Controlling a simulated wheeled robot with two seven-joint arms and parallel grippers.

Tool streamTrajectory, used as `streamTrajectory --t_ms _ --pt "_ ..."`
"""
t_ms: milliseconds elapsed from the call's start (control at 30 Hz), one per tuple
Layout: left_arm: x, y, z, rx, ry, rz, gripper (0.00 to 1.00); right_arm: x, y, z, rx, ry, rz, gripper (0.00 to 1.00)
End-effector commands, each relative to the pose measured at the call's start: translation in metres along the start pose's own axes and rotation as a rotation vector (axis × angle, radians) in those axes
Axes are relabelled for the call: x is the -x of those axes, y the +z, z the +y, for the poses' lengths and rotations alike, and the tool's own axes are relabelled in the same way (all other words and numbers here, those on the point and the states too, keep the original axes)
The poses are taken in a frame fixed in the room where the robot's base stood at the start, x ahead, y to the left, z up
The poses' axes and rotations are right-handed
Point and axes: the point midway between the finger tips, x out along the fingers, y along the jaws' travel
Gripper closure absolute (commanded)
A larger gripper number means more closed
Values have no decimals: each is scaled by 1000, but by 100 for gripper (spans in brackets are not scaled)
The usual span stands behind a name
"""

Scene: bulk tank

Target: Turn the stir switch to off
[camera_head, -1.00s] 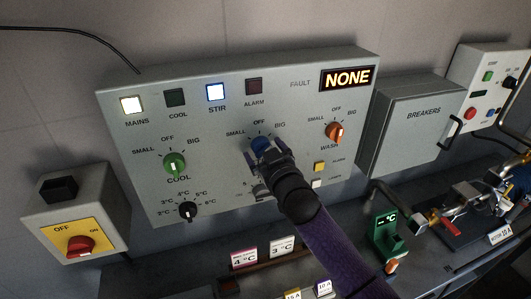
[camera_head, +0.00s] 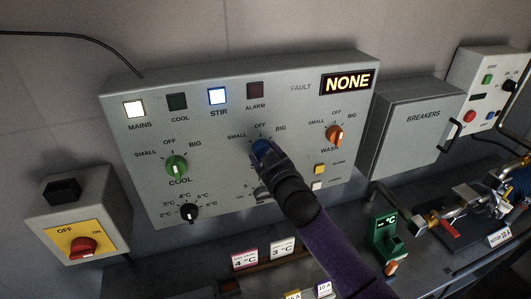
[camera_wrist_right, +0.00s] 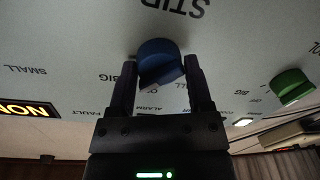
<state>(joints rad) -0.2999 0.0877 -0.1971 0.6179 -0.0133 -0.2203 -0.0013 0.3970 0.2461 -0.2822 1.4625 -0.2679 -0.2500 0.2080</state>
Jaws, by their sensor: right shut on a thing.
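The stir switch, a blue knob (camera_head: 262,145), sits in the middle of the grey control panel (camera_head: 215,125), under the OFF mark between SMALL and BIG. My right gripper (camera_head: 264,155) is shut on it from below right. In the right wrist view the blue knob (camera_wrist_right: 160,62) lies between the two dark fingers of the gripper (camera_wrist_right: 161,76). The knob's pointer is hidden, so I cannot tell its setting. The STIR lamp (camera_head: 217,96) is lit blue-white. My left gripper is not in view.
The green COOL knob (camera_head: 176,167) is to the left and the orange WASH knob (camera_head: 335,135) to the right on the same panel. A small black knob (camera_head: 188,211) sits lower left. A red main switch (camera_head: 83,247) and a BREAKERS box (camera_head: 418,125) flank the panel.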

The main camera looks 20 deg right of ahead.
Motion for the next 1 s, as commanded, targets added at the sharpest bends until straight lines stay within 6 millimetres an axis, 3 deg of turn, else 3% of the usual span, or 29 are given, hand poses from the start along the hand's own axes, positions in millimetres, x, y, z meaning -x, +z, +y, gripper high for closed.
streamTrajectory --t_ms 600,1000 --pt "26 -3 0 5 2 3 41 0 -4 3 518 -6 -35 94" --pt "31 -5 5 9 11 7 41 -1 -5 2 704 -9 -46 94"
